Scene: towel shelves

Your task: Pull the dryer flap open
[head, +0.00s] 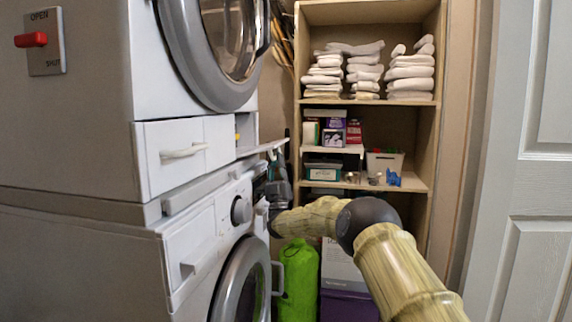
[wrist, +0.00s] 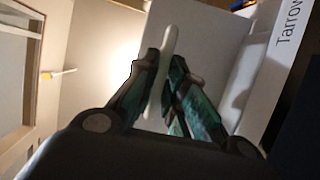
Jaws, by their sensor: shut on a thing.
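The upper machine, which I take as the dryer (head: 62,120), stands on the left. A white flap (head: 258,149) sticks out nearly level below an open recess at its right front. My gripper (head: 275,158) is at the outer part of this flap, reaching up from below. In the wrist view, my gripper (wrist: 166,85) is shut on a thin white bar (wrist: 169,48), which looks like the flap's handle. A pale flat surface (wrist: 205,45) lies behind it. The fingers hide part of the bar.
A yellow thing (head: 238,136) shows in the recess. Below are a dark knob (head: 241,210) and the lower round door (head: 242,285). A green bag (head: 298,280) and shelves (head: 367,102) with towels stand behind my arm. A grey door (head: 530,190) is at right.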

